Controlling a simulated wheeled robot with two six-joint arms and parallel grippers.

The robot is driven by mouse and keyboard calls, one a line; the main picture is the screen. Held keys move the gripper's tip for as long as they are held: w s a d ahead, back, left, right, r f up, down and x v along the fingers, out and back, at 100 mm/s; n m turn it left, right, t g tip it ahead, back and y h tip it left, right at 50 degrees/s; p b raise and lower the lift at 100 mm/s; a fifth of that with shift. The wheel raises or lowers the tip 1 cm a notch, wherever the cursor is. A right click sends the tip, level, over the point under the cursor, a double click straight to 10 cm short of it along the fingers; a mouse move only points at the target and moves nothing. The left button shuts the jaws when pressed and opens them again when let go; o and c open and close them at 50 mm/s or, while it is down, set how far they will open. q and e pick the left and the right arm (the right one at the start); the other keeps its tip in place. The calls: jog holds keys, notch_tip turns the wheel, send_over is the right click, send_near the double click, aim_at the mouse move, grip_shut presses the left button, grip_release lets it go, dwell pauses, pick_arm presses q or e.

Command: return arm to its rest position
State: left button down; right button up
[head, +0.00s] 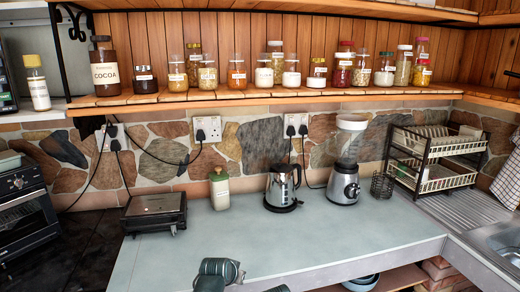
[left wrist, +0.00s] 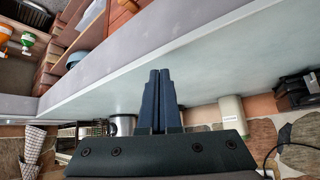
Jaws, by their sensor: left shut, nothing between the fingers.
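My left gripper (left wrist: 160,74) is in the left wrist view, its two dark blue fingers pressed together with nothing between them. It points over the pale grey counter (left wrist: 200,75), which appears upside down there, and I see it touching nothing. In the head view, dark grey parts of my own arm stand at the bottom edge, just left of the middle, in front of the counter (head: 330,238). Which part of that is the gripper I cannot tell. My right gripper does not show clearly in either view.
A sink (head: 495,243) is at the right. The counter's front middle is clear. A jar shelf (head: 300,95) runs above.

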pick_arm(q)
jog(key=s+f+g+y, duration=0.2)
jog(key=s+g, duration=0.2)
jog(key=s, duration=0.7)
jog(key=s+f+g+y, duration=0.1)
jog(key=s+f+g, duration=0.2)
jog(key=s, duration=0.9)
jog(key=shift+s+d+g+y, duration=0.15)
jog(key=shift+d+g+y, duration=0.25)
jog(key=shift+g, duration=0.1)
